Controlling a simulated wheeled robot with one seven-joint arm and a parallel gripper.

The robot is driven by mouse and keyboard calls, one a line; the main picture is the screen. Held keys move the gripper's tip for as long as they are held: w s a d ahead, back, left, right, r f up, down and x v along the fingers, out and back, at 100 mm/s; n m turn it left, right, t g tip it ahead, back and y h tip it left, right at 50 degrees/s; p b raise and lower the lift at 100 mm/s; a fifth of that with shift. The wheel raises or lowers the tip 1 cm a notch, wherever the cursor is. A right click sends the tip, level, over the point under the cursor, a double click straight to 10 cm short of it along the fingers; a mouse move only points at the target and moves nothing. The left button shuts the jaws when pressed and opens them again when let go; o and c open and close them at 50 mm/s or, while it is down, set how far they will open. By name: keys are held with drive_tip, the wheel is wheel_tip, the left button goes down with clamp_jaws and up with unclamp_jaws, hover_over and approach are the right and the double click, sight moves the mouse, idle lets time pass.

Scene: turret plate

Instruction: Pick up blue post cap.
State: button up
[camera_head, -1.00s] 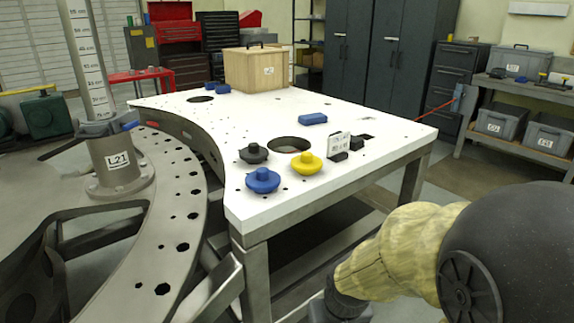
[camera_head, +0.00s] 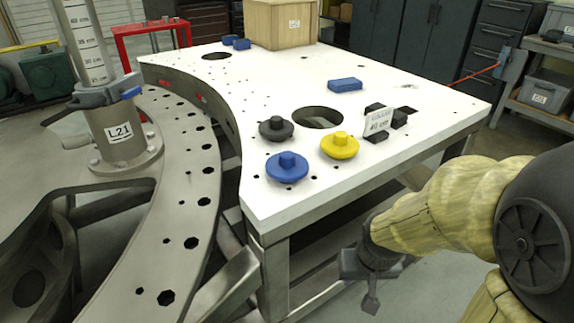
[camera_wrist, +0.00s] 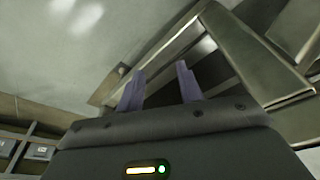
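The blue post cap (camera_head: 287,168) is a round disc with a raised knob. It sits on the white table plate (camera_head: 262,204) near its front left corner in the head view. A yellow cap (camera_head: 339,146) and a dark grey cap (camera_head: 276,129) sit close by it. My gripper (camera_head: 371,302) hangs low in front of the table, right of and below the caps, clear of the plate. In the wrist view its two purple fingers (camera_wrist: 159,86) stand apart with nothing between them. The blue cap is not in the wrist view.
A small sign (camera_head: 380,122) with black blocks stands right of the yellow cap. Blue blocks (camera_head: 345,85) and a wooden box (camera_head: 281,22) lie farther back. The plate has a large round hole (camera_head: 318,117). A curved metal rail (camera_head: 178,205) with a post (camera_head: 116,131) runs along the left.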

drive_tip(key=o, duration=0.3)
drive_tip(key=shift+o, duration=0.8)
drive_tip(key=shift+a+r+p, duration=0.15)
drive_tip(key=shift+r+p, duration=0.05)
drive_tip(key=shift+p, duration=0.15)
drive_tip(key=w+a+r+n+t+h+p, duration=0.2)
drive_tip(key=a+r+n+h+p, duration=0.2)
drive_tip(key=a+r+n+p, duration=0.1)
drive_tip(key=w+a+r+n+t+h+p, duration=0.2)
drive_tip(key=w+a+r+n+h+p, duration=0.1)
drive_tip(key=a+n+p, duration=0.5)
drive_tip(key=w+a+r+n+t+h+p, duration=0.2)
drive_tip(key=a+r+n+h+p, duration=0.3)
drive_tip(key=n+p, duration=0.5)
drive_tip(key=shift+w+a+r+n+h, duration=0.2)
drive_tip(key=shift+a+r+n+h, duration=0.2)
drive_tip(key=shift+a+r, duration=0.75)
drive_tip(key=a+r+n+t, duration=0.1)
drive_tip(key=a+n+t, duration=0.2)
drive_tip(key=a, duration=0.3)
drive_tip(key=shift+s+a+r+n+t+y+p, duration=0.3)
drive_tip(key=shift+t+y, duration=0.1)
drive_tip(key=shift+t, duration=0.5)
drive_tip(key=shift+w+d, duration=0.1)
drive_tip(key=shift+w, duration=0.05)
